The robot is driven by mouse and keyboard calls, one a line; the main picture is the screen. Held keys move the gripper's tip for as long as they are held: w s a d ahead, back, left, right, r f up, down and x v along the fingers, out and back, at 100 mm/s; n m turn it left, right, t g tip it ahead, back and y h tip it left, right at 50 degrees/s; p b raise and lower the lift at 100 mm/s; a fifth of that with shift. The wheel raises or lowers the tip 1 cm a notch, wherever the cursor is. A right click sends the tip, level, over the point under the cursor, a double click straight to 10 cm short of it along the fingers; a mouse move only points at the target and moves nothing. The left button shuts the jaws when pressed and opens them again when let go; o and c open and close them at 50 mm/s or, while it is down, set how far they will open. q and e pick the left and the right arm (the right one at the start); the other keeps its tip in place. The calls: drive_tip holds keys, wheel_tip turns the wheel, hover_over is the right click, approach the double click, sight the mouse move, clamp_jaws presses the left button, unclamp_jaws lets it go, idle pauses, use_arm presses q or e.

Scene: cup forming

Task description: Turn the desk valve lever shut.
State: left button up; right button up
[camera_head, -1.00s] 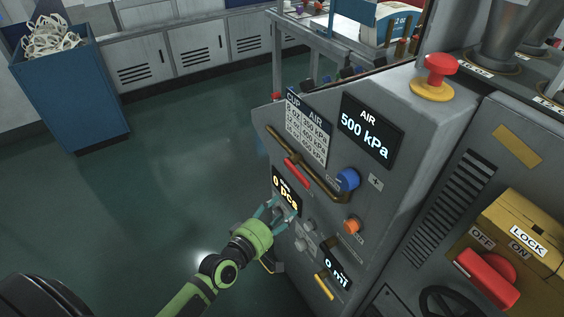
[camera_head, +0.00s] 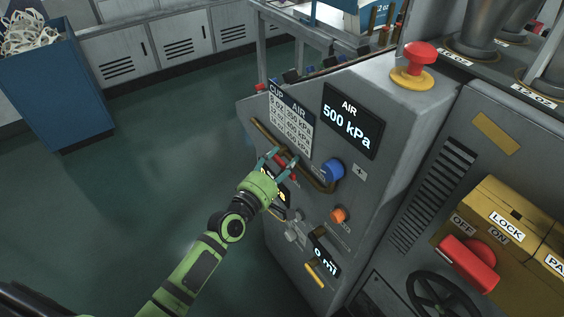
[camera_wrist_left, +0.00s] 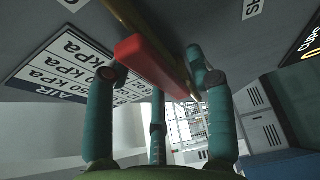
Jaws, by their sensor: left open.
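The desk valve lever (camera_head: 281,163) is a red bar on a brass pipe (camera_head: 323,187) on the sloped face of the grey desk. In the left wrist view the red lever (camera_wrist_left: 155,66) lies between my open fingers, alongside the pipe. My left gripper (camera_head: 283,157) is at the lever in the head view, its teal fingers partly covering it. The fingers (camera_wrist_left: 150,70) stand on both sides of the lever; I cannot tell whether they touch it. My right gripper is not in view.
The desk face carries a blue knob (camera_head: 333,170), an orange button (camera_head: 338,215), an air display (camera_head: 352,120) reading 500 kPa and a cup chart (camera_head: 291,120). A red emergency button (camera_head: 420,58) is on top. Open floor (camera_head: 150,190) lies left of the desk.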

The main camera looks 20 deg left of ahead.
use_arm(q)
clamp_jaws()
